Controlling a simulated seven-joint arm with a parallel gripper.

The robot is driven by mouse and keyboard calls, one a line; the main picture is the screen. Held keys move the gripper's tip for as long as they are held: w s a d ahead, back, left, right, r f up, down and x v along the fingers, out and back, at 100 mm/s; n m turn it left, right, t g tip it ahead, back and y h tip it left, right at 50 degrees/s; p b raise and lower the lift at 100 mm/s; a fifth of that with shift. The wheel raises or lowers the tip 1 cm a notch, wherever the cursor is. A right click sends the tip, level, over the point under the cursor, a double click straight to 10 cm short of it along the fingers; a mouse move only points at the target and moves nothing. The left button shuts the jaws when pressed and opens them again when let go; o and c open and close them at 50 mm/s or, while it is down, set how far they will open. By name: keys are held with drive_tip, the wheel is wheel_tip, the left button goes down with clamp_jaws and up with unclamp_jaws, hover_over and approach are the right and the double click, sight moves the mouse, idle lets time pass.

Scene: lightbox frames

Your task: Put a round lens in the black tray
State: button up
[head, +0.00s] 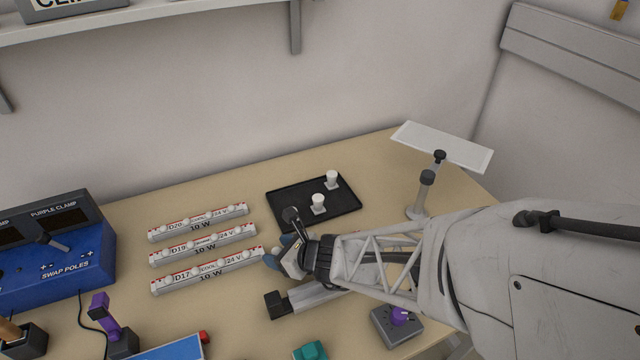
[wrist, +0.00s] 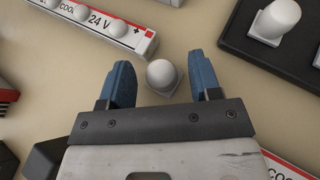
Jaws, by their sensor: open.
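A white round lens (wrist: 161,74) on a small square base sits on the tan table in the wrist view. My gripper (wrist: 162,63) is open, its two blue fingers on either side of this lens with visible gaps. In the head view my gripper (head: 284,255) is low over the table, in front of the black tray (head: 285,203), and hides that lens. The tray holds two white pieces (head: 318,203) (head: 332,179), taller than the lens. The tray's corner shows at the upper right of the wrist view (wrist: 234,38).
Three labelled LED strips (head: 203,245) with white domes lie left of my gripper. A blue meter box (head: 60,262) stands far left. A lamp-like stand (head: 420,195) with a white panel (head: 442,146) is right of the tray. A grey box with a purple knob (head: 398,322) sits in front.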

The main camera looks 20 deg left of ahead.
drive_tip(key=shift+r, duration=0.15)
drive_tip(key=shift+v, duration=6)
drive_tip(key=shift+w, duration=0.1)
drive_tip(key=shift+d, duration=0.1)
drive_tip(key=s+d+r+n+h, duration=0.1)
drive_tip(key=d+r+n+h, duration=0.3)
drive_tip(key=d, duration=0.7)
drive_tip(key=s+d+r+n+h, duration=0.2)
drive_tip(key=d+r+n+h, duration=0.2)
drive_tip(key=d+r+n, duration=0.4)
drive_tip(key=s+d+r+n+h, duration=0.2)
drive_tip(key=d+r+n+h, duration=0.2)
drive_tip(key=d, duration=1.2)
wheel_tip(320, 180, up, 3)
drive_tip(key=n, duration=0.4)
drive_tip(key=shift+s, duration=0.15)
